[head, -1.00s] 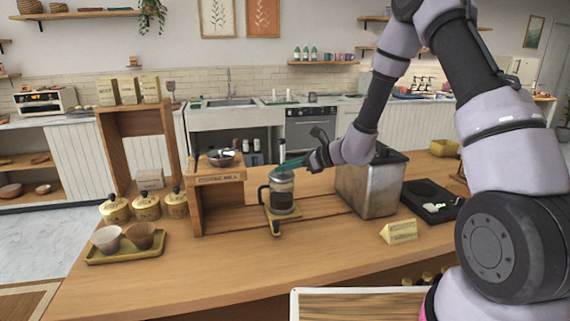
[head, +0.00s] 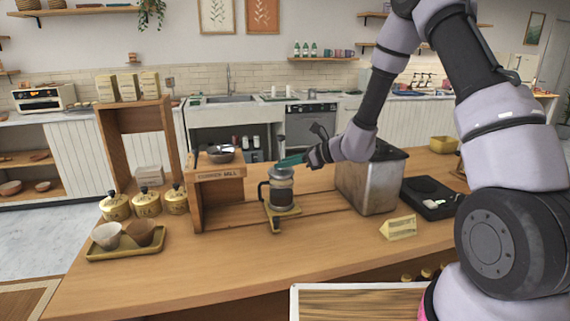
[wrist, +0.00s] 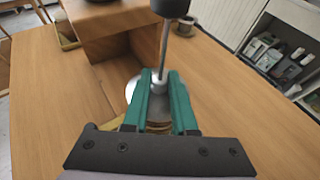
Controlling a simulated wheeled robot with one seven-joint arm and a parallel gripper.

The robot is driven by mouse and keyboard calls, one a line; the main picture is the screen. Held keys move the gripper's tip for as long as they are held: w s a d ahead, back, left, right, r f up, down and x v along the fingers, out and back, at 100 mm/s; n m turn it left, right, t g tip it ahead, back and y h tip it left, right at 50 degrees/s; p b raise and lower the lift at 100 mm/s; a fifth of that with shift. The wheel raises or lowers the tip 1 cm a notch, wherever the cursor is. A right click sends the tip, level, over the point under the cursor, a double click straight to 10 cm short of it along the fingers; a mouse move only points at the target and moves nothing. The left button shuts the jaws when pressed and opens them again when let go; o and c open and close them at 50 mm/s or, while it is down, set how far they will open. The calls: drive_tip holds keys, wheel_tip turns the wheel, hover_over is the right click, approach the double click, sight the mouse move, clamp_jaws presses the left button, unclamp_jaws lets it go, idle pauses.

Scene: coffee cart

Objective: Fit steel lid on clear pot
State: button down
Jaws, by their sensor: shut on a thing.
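The clear pot (head: 282,198) stands upright on a small wooden stand, with dark contents and a black handle on its left. The steel lid (wrist: 131,88) has an upright rod with a black knob and shows partly behind my fingers in the wrist view. My gripper (head: 283,162) is shut on the lid at the base of its rod, and its green fingers (wrist: 160,80) also show in the wrist view. The lid is at the pot's mouth, upright. The fingers hide the rim, so I cannot tell whether it is fully seated.
A wooden mill stand (head: 218,180) with a steel bowl is left of the pot. A metal bin (head: 368,185) stands to the right, below my forearm. Several canisters (head: 146,202) and a tray with two cups (head: 125,252) are at left.

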drive_tip(key=shift+f, duration=0.55)
drive_tip(key=c, duration=1)
unclamp_jaws()
drive_tip(key=v, duration=1.1)
